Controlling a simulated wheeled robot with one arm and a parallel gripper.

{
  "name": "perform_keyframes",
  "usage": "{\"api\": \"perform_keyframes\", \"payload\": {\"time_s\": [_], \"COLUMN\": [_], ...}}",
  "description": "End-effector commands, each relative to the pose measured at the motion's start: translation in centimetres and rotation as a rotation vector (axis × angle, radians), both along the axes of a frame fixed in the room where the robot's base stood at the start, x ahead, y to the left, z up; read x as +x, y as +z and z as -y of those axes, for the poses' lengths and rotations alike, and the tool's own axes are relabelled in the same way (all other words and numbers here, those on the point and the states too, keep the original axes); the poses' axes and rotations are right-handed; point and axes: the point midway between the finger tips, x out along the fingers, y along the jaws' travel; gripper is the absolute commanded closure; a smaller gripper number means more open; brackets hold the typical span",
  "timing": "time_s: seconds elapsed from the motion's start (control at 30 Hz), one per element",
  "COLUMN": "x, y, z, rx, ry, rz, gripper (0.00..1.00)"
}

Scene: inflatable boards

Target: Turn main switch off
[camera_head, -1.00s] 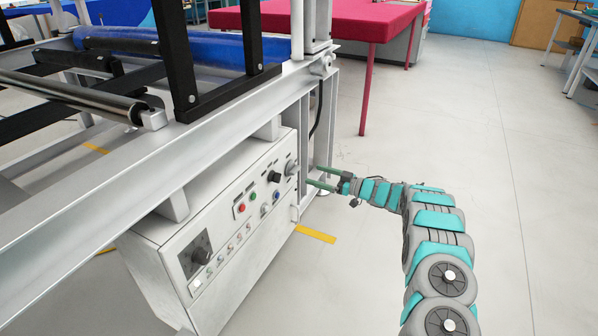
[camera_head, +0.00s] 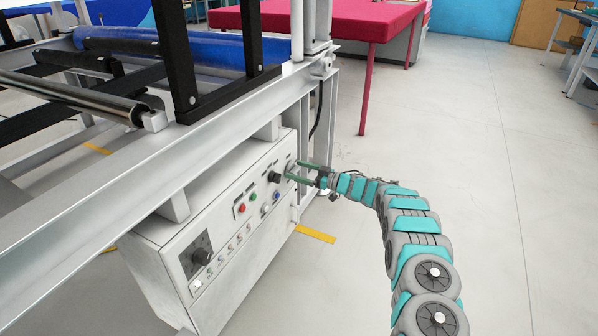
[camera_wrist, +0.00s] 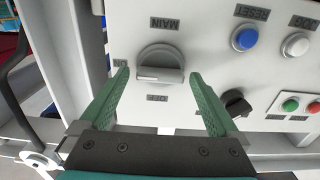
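The main switch is a grey rotary knob (camera_wrist: 160,66) on the white control panel, upside down in the wrist view. The labels MAIN, ON and OFF are printed around it. Its grip bar lies roughly level across the picture. My gripper (camera_wrist: 168,92) is open, with one green finger on each side of the knob and a visible gap to it. In the head view my gripper (camera_head: 297,171) reaches the upper right end of the panel, and its fingers partly hide the main switch (camera_head: 290,165).
Free floor (camera_head: 480,180) lies to the right.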

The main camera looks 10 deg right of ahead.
Motion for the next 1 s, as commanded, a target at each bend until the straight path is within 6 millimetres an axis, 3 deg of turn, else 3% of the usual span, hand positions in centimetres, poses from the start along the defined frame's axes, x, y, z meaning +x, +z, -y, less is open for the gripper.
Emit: {"api": "perform_keyframes", "payload": {"time_s": [0.07, 0.7, 1.0], "x": [-0.01, -0.03, -0.05], "y": [0.00, 0.00, -0.16], "z": [0.02, 0.00, -0.01], "rx": [0.000, 0.000, -0.021], "ry": [0.000, 0.001, 0.001], "rz": [0.000, 0.000, 0.029], "gripper": [0.14, 0.85, 0.86]}}
